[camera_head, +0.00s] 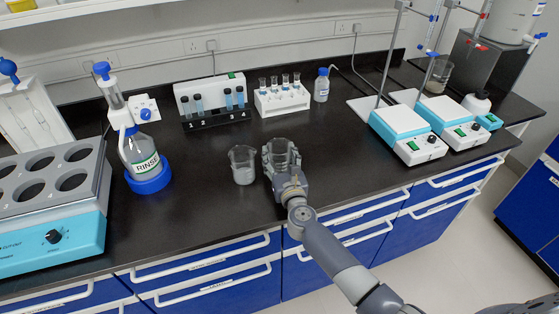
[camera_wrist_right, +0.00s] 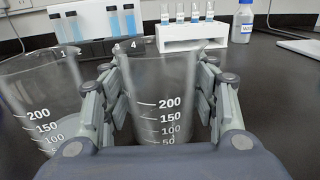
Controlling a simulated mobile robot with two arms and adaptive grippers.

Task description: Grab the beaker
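Two clear glass beakers are near the front of the black bench. One beaker (camera_head: 283,150) is between the fingers of my right gripper (camera_head: 281,158), which points away from the front edge. In the right wrist view this beaker (camera_wrist_right: 163,95) is upright, with its 50 to 200 marks facing me. The gripper fingers (camera_wrist_right: 163,100) lie against both its sides, and it looks empty. I cannot tell whether its base touches the bench. The other beaker (camera_head: 243,165) stands just left of the gripper, with pale contents low inside (camera_wrist_right: 40,105). My left gripper is not in view.
A tube rack (camera_head: 213,117), a white vial rack (camera_head: 282,100) and a capped bottle (camera_head: 321,86) stand behind. Hotplates (camera_head: 408,133) are at right. Bench right of the gripper is clear.

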